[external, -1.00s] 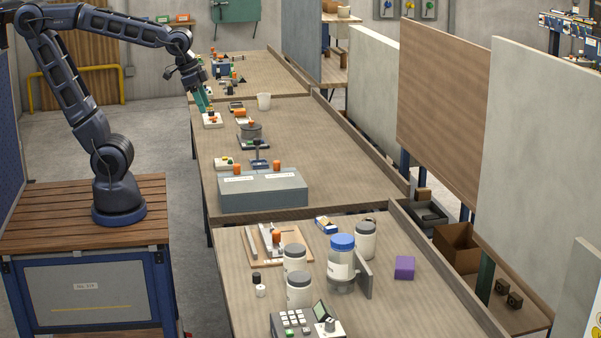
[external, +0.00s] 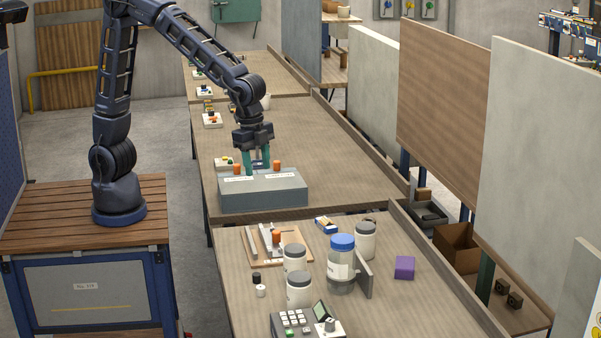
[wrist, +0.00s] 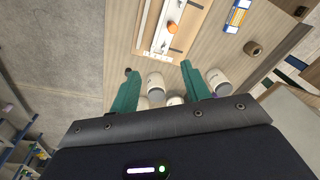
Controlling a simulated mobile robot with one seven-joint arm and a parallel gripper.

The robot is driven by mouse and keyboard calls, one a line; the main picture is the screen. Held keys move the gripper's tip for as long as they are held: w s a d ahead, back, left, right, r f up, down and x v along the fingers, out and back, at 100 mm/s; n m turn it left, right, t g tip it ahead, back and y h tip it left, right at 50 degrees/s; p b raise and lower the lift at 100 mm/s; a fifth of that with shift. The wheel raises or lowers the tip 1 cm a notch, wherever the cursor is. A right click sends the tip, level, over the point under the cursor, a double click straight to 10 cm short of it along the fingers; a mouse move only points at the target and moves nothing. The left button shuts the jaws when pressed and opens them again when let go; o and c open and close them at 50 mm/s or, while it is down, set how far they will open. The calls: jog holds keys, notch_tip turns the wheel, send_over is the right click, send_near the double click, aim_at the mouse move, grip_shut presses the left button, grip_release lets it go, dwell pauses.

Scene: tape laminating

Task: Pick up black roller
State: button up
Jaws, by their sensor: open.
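A small black cylinder (external: 256,277) stands on the near table, left of the white jars; it may be the black roller, but it is too small to be sure. A small white cylinder (external: 261,291) stands just in front of it. My gripper (external: 257,163) is above or behind the grey box on the middle table, well away from the black cylinder. Its two teal fingers are apart, with nothing held between them in the wrist view (wrist: 160,70). The fingers' lower ends are partly hidden at the grey box in the external view.
The grey box (external: 262,193) has orange knobs on it or behind it. The near table holds a wooden board (external: 252,247) with an orange piece, several jars including a blue-lidded one (external: 341,258), a purple block (external: 404,267) and a keypad device (external: 293,324). Free room lies around the purple block.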

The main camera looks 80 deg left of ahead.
aim_at(256, 274)
jog(key=s+d+f+m+g, duration=0.1)
jog(key=s+d+f+m, duration=0.1)
jog(key=d+f, duration=0.55)
jog(key=s+d+f+m, duration=0.2)
jog(key=d+f, duration=0.3)
jog(key=d, duration=0.5)
jog(key=shift+y, duration=0.3)
jog(key=shift+w+d+f, duration=0.1)
jog(key=shift+f, duration=2.6)
jog(key=shift+d+f, duration=0.1)
jog(key=shift+f, duration=2.6)
grip_shut()
